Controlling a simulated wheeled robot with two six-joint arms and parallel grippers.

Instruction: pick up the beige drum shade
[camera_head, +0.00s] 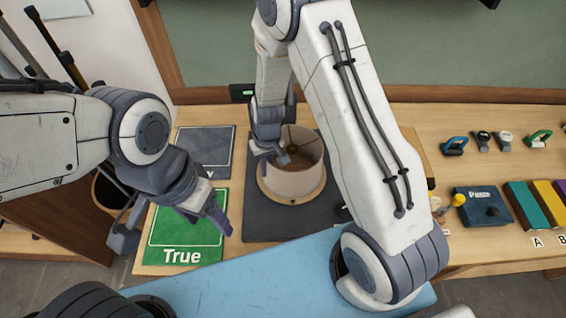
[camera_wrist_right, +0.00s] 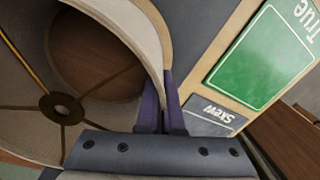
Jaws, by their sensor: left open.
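The beige drum shade (camera_head: 297,172) stands upright on a dark grey mat (camera_head: 262,222), with a pale wooden ring around its foot. Its open top shows a spider fitting inside. My right gripper (camera_head: 272,158) reaches down to the shade's left rim. In the right wrist view, its purple fingers (camera_wrist_right: 162,112) are close together, one on each side of the wall of the shade (camera_wrist_right: 128,18), shut on it. My left gripper (camera_head: 172,228) is open and empty above the green "True" card (camera_head: 185,252), left of the shade. The right forearm stands close to the shade's right side.
A grey card (camera_head: 205,145), marked "Skew" in the right wrist view, lies behind the green one. A blue box (camera_head: 483,207), coloured blocks (camera_head: 526,204) and several small tools stand on the right of the table. A blue surface (camera_head: 255,270) lies in front.

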